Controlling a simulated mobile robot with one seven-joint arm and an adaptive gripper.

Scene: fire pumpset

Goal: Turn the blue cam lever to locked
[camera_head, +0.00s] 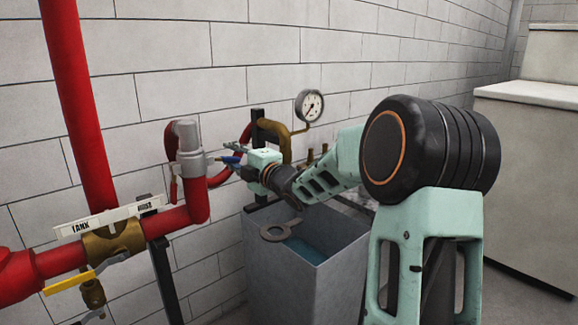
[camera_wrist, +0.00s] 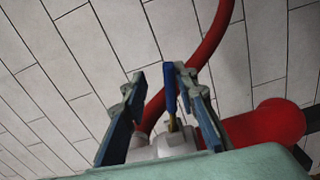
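The blue cam lever (camera_head: 230,160) sticks out to the right of the grey coupling (camera_head: 188,150) on the red pipe. In the wrist view the lever (camera_wrist: 170,90) stands upright between my gripper's fingers, closer to the right one. The grey coupling (camera_wrist: 160,148) shows behind and below it. My gripper (camera_head: 228,152) is at the lever. In the wrist view my gripper (camera_wrist: 160,76) has its two fingers apart, one on each side of the lever. I cannot tell whether the right finger touches it.
A grey open tank (camera_head: 310,280) holding water stands below my arm, with a flat ring-ended tool (camera_head: 282,230) at its rim. A pressure gauge (camera_head: 309,106), red hose (camera_wrist: 210,45), yellow valve handle (camera_head: 70,281) and label board (camera_head: 110,216) are nearby. The brick wall is close behind.

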